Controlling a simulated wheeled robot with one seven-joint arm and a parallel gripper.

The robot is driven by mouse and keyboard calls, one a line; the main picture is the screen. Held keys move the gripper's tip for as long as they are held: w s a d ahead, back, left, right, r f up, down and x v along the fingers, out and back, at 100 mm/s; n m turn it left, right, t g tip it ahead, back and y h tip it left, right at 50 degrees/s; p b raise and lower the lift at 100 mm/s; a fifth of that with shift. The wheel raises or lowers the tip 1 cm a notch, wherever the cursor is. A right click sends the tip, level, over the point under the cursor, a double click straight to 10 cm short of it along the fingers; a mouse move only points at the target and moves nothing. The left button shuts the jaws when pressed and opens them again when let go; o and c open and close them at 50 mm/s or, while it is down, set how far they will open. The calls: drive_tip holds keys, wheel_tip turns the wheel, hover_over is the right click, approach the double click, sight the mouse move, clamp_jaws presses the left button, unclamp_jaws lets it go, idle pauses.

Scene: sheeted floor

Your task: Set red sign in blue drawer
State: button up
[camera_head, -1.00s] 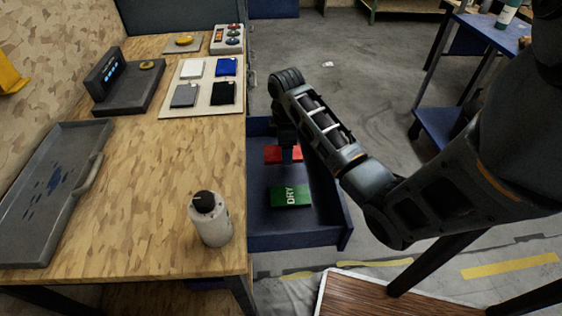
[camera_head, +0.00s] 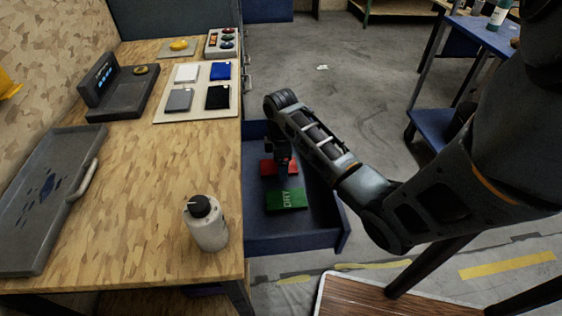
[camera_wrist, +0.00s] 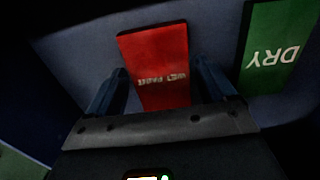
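The red sign (camera_head: 267,168) lies in the open blue drawer (camera_head: 325,220), behind the green DRY sign (camera_head: 286,200). In the wrist view the red sign (camera_wrist: 160,60) appears flat on the drawer floor, with small blurred lettering. My gripper (camera_head: 283,162) is down inside the drawer, over the red sign and partly covering it. In the wrist view its two fingers (camera_wrist: 161,68) stand apart on either side of the red sign, with slim gaps visible. The near end of the sign is hidden by the gripper body. The green DRY sign (camera_wrist: 275,50) lies to the right there.
The wooden workbench (camera_head: 140,190) left of the drawer holds a bottle (camera_head: 206,225), a grey tray (camera_head: 25,240), a board with several coloured squares (camera_head: 229,106) and a button box (camera_head: 222,42). The drawer's walls surround my gripper. Bare drawer floor shows in front of the signs.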

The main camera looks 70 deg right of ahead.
drive_tip(key=shift+o, duration=0.7)
wheel_tip(320, 180, up, 12)
drive_tip(key=p, duration=0.1)
drive_tip(key=shift+r+p, duration=0.2)
drive_tip(key=shift+p, duration=0.15)
